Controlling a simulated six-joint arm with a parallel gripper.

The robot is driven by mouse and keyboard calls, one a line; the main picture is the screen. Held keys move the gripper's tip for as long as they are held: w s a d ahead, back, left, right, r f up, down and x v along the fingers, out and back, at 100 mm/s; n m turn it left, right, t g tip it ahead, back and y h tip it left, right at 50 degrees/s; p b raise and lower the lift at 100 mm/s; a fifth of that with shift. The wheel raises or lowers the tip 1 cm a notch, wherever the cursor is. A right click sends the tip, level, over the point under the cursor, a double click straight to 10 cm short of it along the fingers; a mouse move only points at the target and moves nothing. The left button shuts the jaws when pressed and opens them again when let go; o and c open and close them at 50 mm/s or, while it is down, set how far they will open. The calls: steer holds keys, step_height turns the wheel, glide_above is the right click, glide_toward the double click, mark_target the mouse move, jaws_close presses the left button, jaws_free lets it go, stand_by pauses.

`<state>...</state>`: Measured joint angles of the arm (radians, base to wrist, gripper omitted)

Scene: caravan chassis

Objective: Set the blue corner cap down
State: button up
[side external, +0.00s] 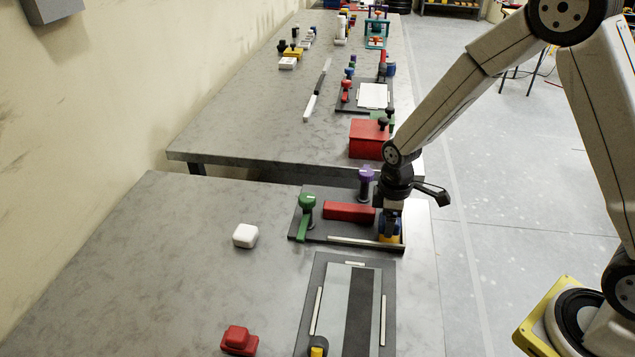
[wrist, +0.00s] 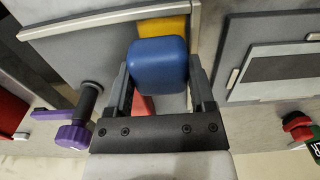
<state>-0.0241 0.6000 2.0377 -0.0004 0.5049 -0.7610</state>
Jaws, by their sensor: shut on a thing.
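The blue corner cap (wrist: 158,66) is held between the two fingers of my gripper (wrist: 160,82) in the wrist view. In the side external view the cap (side external: 389,227) shows low under my gripper (side external: 391,213), at the right end of the dark fixture board (side external: 345,234). A yellow piece (side external: 391,239) shows just below the cap, and it also shows beyond the cap in the wrist view (wrist: 164,26). I cannot tell whether the cap touches the yellow piece. The fingers partly hide the cap in the side view.
A red bar (side external: 349,212), a green-handled clamp (side external: 306,203) and a purple knob (side external: 366,176) stand close by on the board. A flat framed panel (side external: 335,290) lies nearer. A white block (side external: 246,236) and a red piece (side external: 239,341) sit left on otherwise bare table.

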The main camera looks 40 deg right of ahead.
steer(key=shift+f, duration=0.25)
steer(key=shift+f, duration=0.6)
steer(key=o, duration=1.2)
steer(key=shift+s+f, duration=0.1)
steer(key=shift+a, duration=0.1)
step_height(320, 180, up, 13)
steer(key=shift+r, duration=0.2)
stand_by(0.4)
steer(key=s+m+t, duration=0.1)
steer(key=s+m, duration=0.2)
steer(key=s+f+m, duration=0.1)
steer(key=s+m, duration=0.2)
steer(key=s, duration=0.1)
steer(key=s+d+f+m+t, duration=0.1)
steer(key=s+m, duration=0.2)
steer(key=s, duration=0.1)
steer(key=shift+f+t, duration=0.2)
steer(key=shift+t, duration=0.1)
